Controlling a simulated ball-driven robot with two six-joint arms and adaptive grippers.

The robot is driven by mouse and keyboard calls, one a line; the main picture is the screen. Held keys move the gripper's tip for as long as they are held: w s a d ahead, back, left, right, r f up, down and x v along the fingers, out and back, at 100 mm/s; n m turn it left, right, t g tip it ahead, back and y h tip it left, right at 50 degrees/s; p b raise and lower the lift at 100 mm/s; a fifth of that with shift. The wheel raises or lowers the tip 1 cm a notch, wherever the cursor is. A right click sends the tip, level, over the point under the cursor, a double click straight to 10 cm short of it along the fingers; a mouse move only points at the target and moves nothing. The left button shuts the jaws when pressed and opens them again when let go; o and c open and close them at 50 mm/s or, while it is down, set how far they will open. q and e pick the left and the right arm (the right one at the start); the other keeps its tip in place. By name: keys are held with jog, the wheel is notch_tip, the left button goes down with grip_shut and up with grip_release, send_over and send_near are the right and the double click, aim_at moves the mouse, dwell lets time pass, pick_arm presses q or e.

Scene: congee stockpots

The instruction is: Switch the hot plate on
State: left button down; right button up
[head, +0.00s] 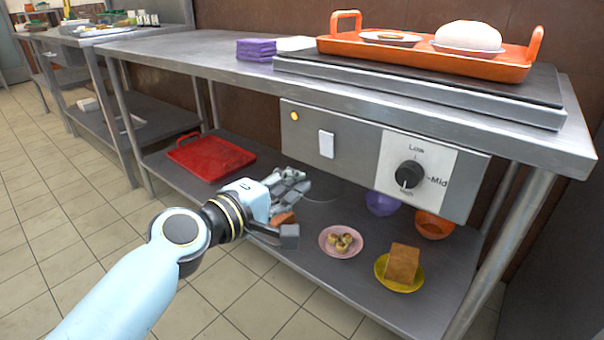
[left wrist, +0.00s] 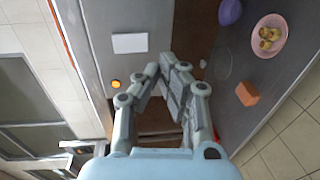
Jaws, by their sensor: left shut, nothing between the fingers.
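The hot plate (head: 430,80) is a dark slab on the steel table. Its control panel (head: 352,150) hangs below the table's front edge. The panel has a white switch (head: 326,144), a small amber lamp (head: 294,116) and a black knob (head: 409,175) marked Low and Mid; the knob's mark appears to point down. My left gripper (head: 300,184) is shut and empty, below and left of the switch, apart from the panel. In the left wrist view, the switch (left wrist: 130,43) and lamp (left wrist: 115,85) show left of my fingers (left wrist: 166,68). My right gripper is not in view.
An orange tray (head: 420,68) with a white round item stands on the hot plate. Purple napkins (head: 256,49) lie to its left. The lower shelf holds a red tray (head: 211,158), a pink plate (head: 328,252), a yellow plate (head: 381,280) and bowls.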

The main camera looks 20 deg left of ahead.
pick_arm(q)
jog(key=v, duration=0.6)
jog(key=shift+s+f+b, duration=0.35)
jog(key=shift+f, duration=0.4)
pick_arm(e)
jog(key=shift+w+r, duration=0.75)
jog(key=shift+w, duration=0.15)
pick_arm(q)
jog(key=shift+a, duration=0.1)
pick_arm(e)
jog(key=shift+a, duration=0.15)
